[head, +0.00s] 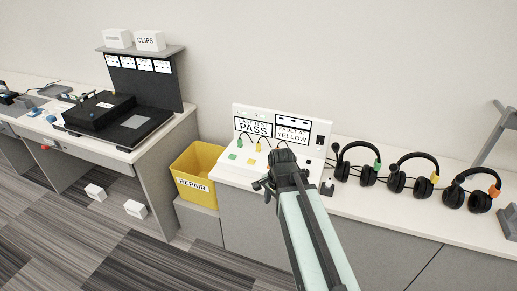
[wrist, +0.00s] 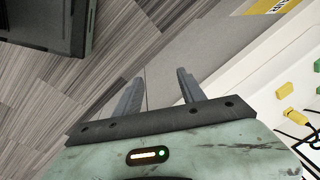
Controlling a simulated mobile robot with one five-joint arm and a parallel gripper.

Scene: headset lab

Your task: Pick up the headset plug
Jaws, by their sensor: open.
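In the wrist view, a yellow plug (wrist: 294,116) with a dark cable lies on the white test panel at the right edge. In the head view, a small yellow plug (head: 260,145) and thin dark cables show on the white test station (head: 290,120); which one is the headset plug I cannot tell. My gripper (wrist: 158,88) is open and empty, with floor and a grey cabinet face between its fingers. In the head view, my arm partly hides the station's front, and my gripper (head: 264,185) is near its front edge.
A yellow REPAIR bin (head: 197,165) stands left of the station. Three headsets (head: 357,163) with green, yellow and orange marks lie on the counter to the right. A left bench (head: 150,150) holds a black device (head: 100,108). White boxes (head: 135,209) lie on the floor.

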